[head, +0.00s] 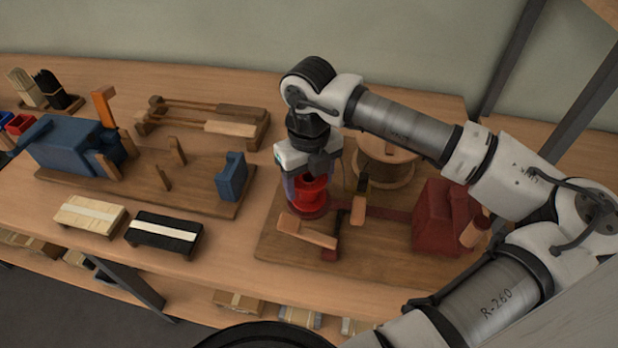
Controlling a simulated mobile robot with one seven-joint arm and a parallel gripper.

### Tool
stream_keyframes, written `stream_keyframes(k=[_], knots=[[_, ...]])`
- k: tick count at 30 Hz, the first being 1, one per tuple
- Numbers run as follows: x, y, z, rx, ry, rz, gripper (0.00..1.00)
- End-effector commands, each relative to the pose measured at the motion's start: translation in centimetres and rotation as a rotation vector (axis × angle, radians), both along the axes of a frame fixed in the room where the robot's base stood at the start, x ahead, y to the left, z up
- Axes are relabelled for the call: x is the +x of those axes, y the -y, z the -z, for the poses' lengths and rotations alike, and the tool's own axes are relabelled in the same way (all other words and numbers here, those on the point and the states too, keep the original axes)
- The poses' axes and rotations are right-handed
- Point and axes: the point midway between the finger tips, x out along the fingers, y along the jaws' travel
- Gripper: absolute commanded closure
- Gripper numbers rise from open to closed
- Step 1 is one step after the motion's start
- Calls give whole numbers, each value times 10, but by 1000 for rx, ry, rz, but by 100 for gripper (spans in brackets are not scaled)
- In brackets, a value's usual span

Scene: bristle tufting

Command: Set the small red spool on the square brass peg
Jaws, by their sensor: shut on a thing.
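The small red spool (311,191) is at the left part of the right-hand wooden board. My gripper (306,184) points down from above and is shut on the spool, with a finger at its left side. A darker red round flange or base shows at the bottom, close above the board. I cannot tell whether the spool touches what is under it. I cannot make out the square brass peg for certain. A small dark and yellowish upright piece (362,184) stands just right of the spool.
A large wooden spool (385,165) stands behind right of my gripper. A dark red machine block (440,217) is at the right, and a wooden lever (307,231) lies in front.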

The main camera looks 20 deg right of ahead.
Motion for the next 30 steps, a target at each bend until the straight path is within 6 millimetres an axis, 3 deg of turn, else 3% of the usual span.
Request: stream_keyframes(k=[8, 9, 15, 25, 30], knots=[[0, 0, 3, 0, 0, 0, 60], [0, 0, 2, 0, 0, 0, 33], [0, 0, 2, 0, 0, 0, 10], [0, 0, -2, -1, 1, 1, 10], [1, 1, -27, -4, 3, 1, 10]])
